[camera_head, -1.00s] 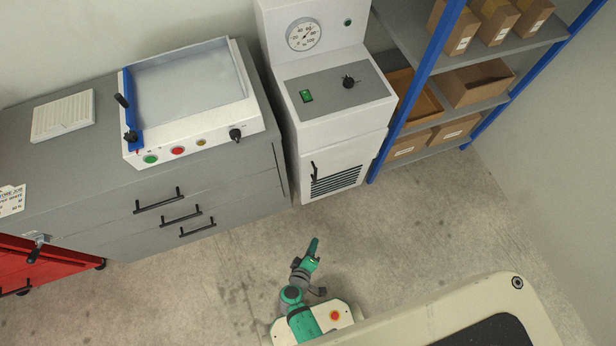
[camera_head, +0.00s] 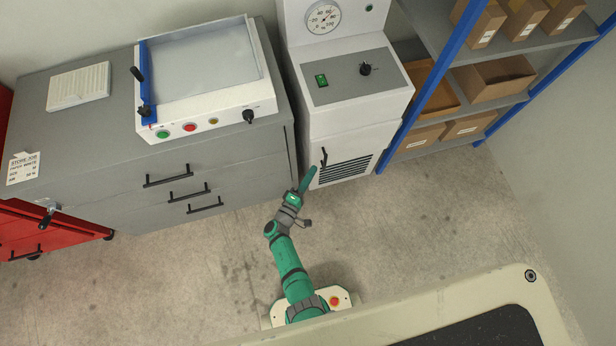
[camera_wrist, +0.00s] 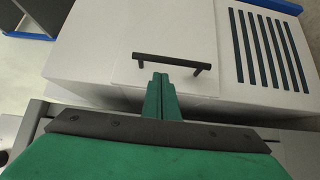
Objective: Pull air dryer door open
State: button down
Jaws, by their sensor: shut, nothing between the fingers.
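The air dryer (camera_head: 350,100) is a white cabinet with a round gauge on its upper back panel. Its door (camera_head: 341,157) is on the lower front, looks shut, and has a black bar handle (camera_head: 323,158) left of a dark louvred vent. In the wrist view the handle (camera_wrist: 171,62) lies just beyond the fingertips of my gripper (camera_wrist: 161,76). The green fingers are together with nothing between them. In the head view my gripper (camera_head: 309,172) is just below and left of the handle. I cannot tell whether the fingertips touch the bar.
A grey drawer cabinet (camera_head: 225,170) with black handles stands left of the dryer. A blue-framed shelf (camera_head: 432,85) with cardboard boxes stands close on its right. A red cabinet (camera_head: 40,235) is at the far left. The concrete floor (camera_head: 420,225) in front is clear.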

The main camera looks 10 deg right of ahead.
jog(key=x, duration=0.5)
jog(key=shift+d, duration=0.1)
jog(key=shift+d, duration=0.1)
